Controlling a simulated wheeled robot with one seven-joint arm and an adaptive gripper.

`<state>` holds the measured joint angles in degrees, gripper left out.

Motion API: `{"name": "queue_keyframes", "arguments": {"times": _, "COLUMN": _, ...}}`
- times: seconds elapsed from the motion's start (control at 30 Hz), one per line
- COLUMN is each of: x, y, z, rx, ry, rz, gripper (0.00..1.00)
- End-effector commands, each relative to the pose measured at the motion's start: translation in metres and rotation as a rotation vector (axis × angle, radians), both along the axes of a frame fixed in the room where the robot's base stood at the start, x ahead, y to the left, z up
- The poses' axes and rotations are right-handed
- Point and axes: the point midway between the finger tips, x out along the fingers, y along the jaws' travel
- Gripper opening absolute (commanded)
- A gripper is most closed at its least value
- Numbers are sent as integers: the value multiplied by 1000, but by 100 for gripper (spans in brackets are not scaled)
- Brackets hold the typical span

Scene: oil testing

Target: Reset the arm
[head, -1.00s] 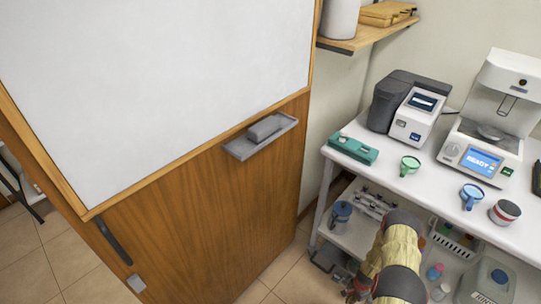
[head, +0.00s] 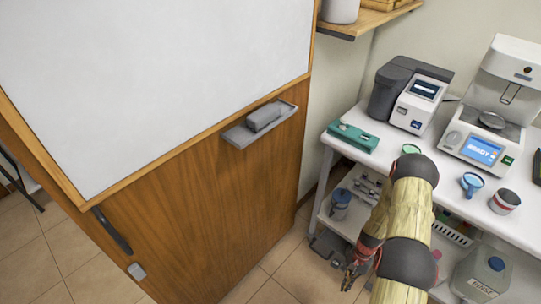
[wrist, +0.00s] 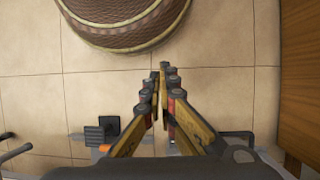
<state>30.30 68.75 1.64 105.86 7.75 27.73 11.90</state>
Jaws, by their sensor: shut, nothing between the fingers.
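My arm (head: 405,215) reaches up in front of the white bench in the head view. My gripper (head: 350,280) hangs low at its left, over the tiled floor beside the lower shelf. In the wrist view my gripper (wrist: 163,72) points at the tiles, its fingers together and nothing between them.
A wooden cabinet (head: 215,205) with a whiteboard stands left. Bare floor (head: 300,272) lies between.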

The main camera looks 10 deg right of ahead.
Motion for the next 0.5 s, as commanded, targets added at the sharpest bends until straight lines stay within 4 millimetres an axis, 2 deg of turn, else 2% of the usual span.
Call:
{"name": "queue_keyframes", "arguments": {"times": 0.03, "x": 8, "y": 1, "z": 27, "rx": 2, "ry": -11, "rz": 31, "gripper": 0}}
{"name": "queue_keyframes", "arguments": {"times": 0.1, "x": 14, "y": 4, "z": 59, "rx": 9, "ry": -21, "rz": 72, "gripper": 0}}
{"name": "queue_keyframes", "arguments": {"times": 0.3, "x": 26, "y": 15, "z": 147, "rx": 18, "ry": -54, "rz": 181, "gripper": 0}}
{"name": "queue_keyframes", "arguments": {"times": 0.5, "x": 31, "y": 31, "z": 229, "rx": 10, "ry": -98, "rz": 284, "gripper": 0}}
